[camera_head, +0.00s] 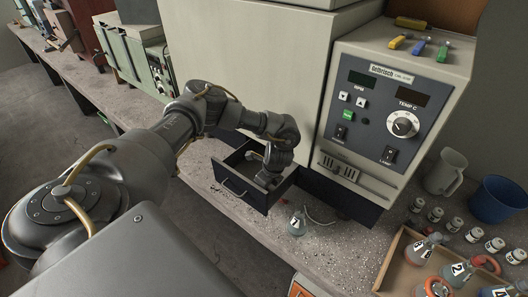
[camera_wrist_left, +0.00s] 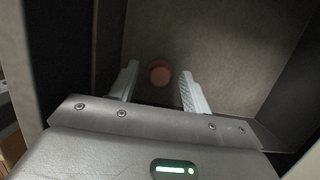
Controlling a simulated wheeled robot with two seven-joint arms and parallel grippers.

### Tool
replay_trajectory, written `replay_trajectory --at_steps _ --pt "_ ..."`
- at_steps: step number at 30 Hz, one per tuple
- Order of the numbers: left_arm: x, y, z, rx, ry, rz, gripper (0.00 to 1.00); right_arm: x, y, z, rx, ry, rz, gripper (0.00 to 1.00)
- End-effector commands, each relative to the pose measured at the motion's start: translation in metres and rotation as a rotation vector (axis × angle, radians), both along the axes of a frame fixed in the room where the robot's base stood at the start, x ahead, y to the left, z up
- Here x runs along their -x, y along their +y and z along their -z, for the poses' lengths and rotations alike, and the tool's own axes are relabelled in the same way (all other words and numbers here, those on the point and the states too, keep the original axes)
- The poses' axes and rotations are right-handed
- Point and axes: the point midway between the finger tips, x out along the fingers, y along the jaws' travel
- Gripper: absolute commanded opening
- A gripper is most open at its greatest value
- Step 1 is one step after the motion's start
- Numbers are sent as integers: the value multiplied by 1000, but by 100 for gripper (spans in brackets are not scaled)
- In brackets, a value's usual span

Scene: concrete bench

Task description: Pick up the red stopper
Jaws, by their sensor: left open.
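The red stopper (camera_wrist_left: 160,73) shows in the left wrist view as a small round reddish piece on the drawer floor. My left gripper (camera_wrist_left: 160,88) is open, with one pale finger on each side of the stopper and a gap visible to each. In the head view my left arm reaches into the open drawer (camera_head: 232,188) under the large beige machine. The left gripper (camera_head: 258,168) is partly hidden there by the wrist and drawer walls, and I cannot make out the stopper in that view. My right gripper is not in view.
The machine's control panel (camera_head: 375,115) rises right of the drawer. A wooden tray (camera_head: 392,262) with flasks, several small jars, a blue cup (camera_head: 497,199) and a beige jug (camera_head: 445,172) are at the right.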

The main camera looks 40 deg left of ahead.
Motion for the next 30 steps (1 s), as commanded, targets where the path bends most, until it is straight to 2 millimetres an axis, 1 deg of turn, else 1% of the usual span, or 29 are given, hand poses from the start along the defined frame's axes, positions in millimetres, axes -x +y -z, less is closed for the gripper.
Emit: replay_trajectory --at_steps 7,8,15,17,26,29,30 --pt "0 0 3 1 0 2 48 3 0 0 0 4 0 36" --pt "0 0 3 1 0 2 47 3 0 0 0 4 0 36" --pt "0 0 3 1 -1 1 15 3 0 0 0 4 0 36" --pt "0 0 3 1 -1 1 8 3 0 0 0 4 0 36" --pt "0 0 2 1 -1 1 8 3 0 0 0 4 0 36" --pt "-1 0 -6 3 -3 1 8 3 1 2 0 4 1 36" --pt "-1 0 -12 3 -2 3 8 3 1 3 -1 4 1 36"
